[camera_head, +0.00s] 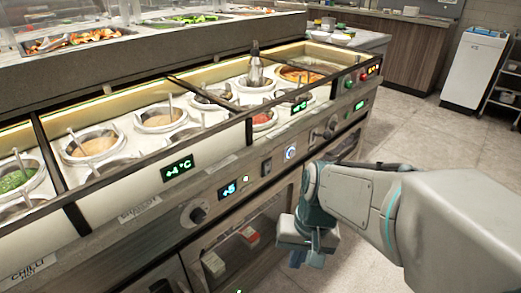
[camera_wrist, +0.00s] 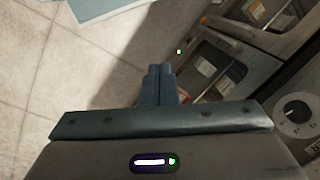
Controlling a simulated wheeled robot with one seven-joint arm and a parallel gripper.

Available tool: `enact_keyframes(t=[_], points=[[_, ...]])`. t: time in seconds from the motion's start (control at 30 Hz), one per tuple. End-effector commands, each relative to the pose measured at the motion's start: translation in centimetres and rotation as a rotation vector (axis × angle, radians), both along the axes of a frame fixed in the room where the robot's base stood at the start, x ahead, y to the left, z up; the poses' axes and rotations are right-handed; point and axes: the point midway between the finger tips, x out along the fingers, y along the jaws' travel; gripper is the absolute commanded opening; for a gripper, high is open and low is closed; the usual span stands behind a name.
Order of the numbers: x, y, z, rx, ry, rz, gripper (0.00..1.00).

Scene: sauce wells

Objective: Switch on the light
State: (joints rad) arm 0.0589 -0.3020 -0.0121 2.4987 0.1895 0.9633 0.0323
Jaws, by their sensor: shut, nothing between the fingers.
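A dark rocker switch (camera_head: 266,167) sits on the front panel of the sauce counter, in the middle of the head view. A round button with a blue-white glow (camera_head: 290,151) is just right of it. Neither carries a label I can read, so I cannot tell which one works the light. My gripper (camera_head: 307,257) hangs below and to the right of them, in front of the lower cabinet, apart from the panel. In the wrist view its fingers (camera_wrist: 158,73) are together, with nothing between them, pointing over the floor beside the cabinet.
The counter holds several sauce wells with ladles (camera_head: 160,118). Its panel also carries a lower knob (camera_head: 197,214), another knob (camera_head: 329,132) and a green temperature display (camera_head: 177,168). A glass cabinet door (camera_head: 240,243) is below. The tiled floor (camera_head: 420,140) to the right is open.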

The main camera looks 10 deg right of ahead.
Motion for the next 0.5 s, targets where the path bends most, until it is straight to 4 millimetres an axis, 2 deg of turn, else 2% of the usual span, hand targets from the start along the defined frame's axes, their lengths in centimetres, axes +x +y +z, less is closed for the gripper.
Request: enact_keyframes(t=[0.1, 0.27, 0.37, 0.5], points=[[0.2, 1.4, -1.5, 0.191, 0.133, -0.257, 0.0], [2.3, 3.2, -1.9, 0.487, 0.297, -0.63, 0.0], [4.7, 3.3, -1.7, 0.681, 0.382, -0.859, 0.0], [8.9, 1.5, -1.2, 0.967, 0.471, -1.168, 0.0]])
